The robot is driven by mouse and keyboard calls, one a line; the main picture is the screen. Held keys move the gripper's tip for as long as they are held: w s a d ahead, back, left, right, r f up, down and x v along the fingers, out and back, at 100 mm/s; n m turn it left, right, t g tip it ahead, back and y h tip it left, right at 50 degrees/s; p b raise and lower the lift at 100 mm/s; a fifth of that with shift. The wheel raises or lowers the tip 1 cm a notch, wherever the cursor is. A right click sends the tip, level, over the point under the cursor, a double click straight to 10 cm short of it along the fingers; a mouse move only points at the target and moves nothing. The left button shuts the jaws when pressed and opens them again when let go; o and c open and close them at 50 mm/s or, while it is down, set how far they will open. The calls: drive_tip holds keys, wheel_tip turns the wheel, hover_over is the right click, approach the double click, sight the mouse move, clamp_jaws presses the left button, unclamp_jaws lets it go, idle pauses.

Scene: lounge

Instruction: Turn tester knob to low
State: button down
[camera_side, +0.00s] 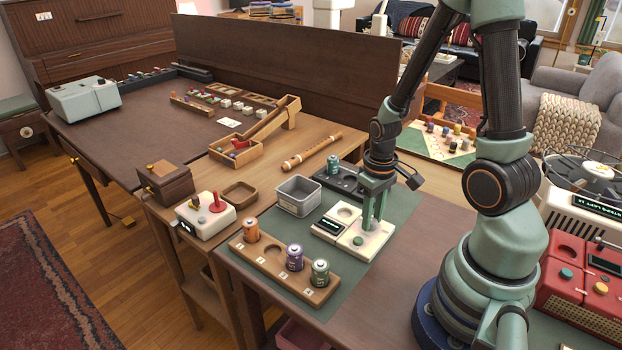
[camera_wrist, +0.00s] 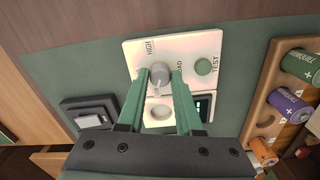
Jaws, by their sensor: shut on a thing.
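The cream tester (camera_side: 340,214) lies on the green mat. It also shows in the wrist view (camera_wrist: 228,48), with HIGH and LOAD lettering, a green TEST button (camera_wrist: 203,66), a round socket (camera_wrist: 160,113) and a dark display (camera_wrist: 204,107). The grey knob (camera_wrist: 160,73) is between the fingertips of my gripper (camera_wrist: 159,77). My gripper is shut on the knob, pointing down in the side view (camera_side: 371,221). A label near the knob's lower side is partly hidden. I cannot tell the exact knob setting.
A wooden rack (camera_side: 262,263) with orange, purple and green batteries stands in front of the tester. A grey bin (camera_side: 299,196) is behind and left. A dark holder (camera_side: 350,186) with a green battery is behind. A red device (camera_side: 577,290) is at the right.

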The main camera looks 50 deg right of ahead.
drive_tip(key=shift+n, duration=0.3)
drive_tip(key=c, duration=0.6)
unclamp_jaws()
drive_tip(key=shift+r, duration=0.1)
wheel_tip(320, 180, up, 12)
drive_tip(key=shift+f, duration=0.1)
idle(0.4)
drive_tip(key=w+a+r+t, duration=0.1)
drive_tip(key=a+r+t, duration=0.1)
drive_tip(key=a+r, duration=0.1)
drive_tip(key=w+a+r+n+t, duration=0.1)
drive_tip(key=a+r, duration=0.3)
drive_tip(key=w+a+r+n+t, duration=0.1)
drive_tip(key=a+r+t, duration=0.1)
drive_tip(key=a+r, duration=0.1)
drive_tip(key=shift+w+a+r+t, duration=0.25)
drive_tip(key=shift+a+t, duration=0.05)
drive_tip(key=shift+a, duration=0.3)
